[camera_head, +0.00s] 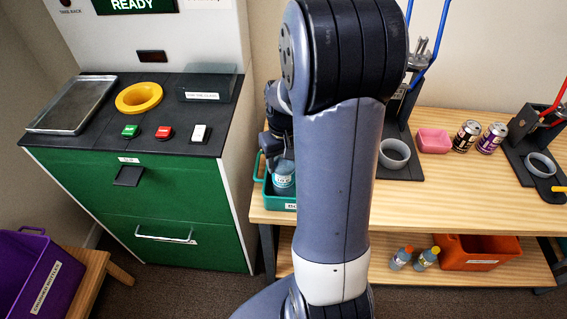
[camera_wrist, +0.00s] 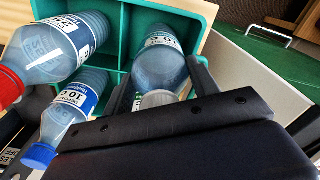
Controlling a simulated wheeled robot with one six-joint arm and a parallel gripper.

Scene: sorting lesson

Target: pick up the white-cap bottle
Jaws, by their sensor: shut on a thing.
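The white-cap bottle (camera_wrist: 158,62) is a clear bluish bottle with a white label, and its pale cap is nearest my wrist. My gripper (camera_wrist: 161,78) is shut on it, with one dark finger on each side. The bottle is at a compartment of the green crate (camera_wrist: 121,45); I cannot tell whether its base is raised. In the head view a bottle (camera_head: 283,180) shows in the crate (camera_head: 270,201) beside my arm, which hides most of the crate and my fingertips.
In the wrist view a red-cap bottle (camera_wrist: 55,48) and a blue-cap bottle (camera_wrist: 75,108) are close at left. The green cabinet (camera_head: 180,190) stands left of the wooden table (camera_head: 420,195). Two bottles and an orange crate (camera_head: 480,252) are on the lower shelf.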

